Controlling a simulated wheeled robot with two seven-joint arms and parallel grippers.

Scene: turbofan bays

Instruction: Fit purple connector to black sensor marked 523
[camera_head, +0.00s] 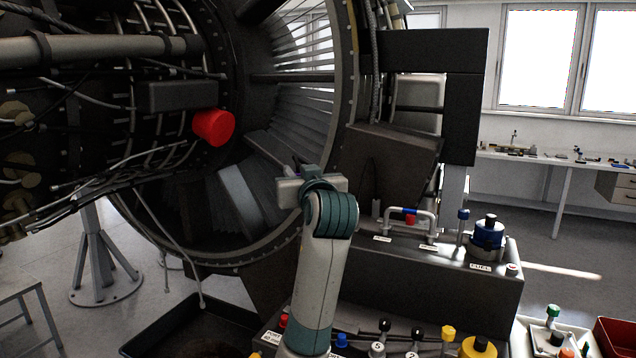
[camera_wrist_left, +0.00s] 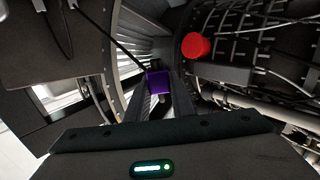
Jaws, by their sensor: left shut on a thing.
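The purple connector (camera_wrist_left: 158,82) shows in the left wrist view at the tip of my left gripper (camera_wrist_left: 160,97), which is shut on it. In the head view my left gripper (camera_head: 297,178) is raised in front of the open turbofan casing, and only a small dark purple bit shows there. The connector is in the air, apart from the engine parts as far as I can see. I cannot pick out a black sensor marked 523; no such number is legible. My right gripper is not in view.
A red cylindrical cap (camera_head: 213,127) sits on the engine at left, among pipes and cables. A dark bench block (camera_head: 450,275) with a handle and a blue-ringed canister (camera_head: 487,235) stands at right. Several coloured knobs line the front below. A red bin (camera_head: 615,337) is at lower right.

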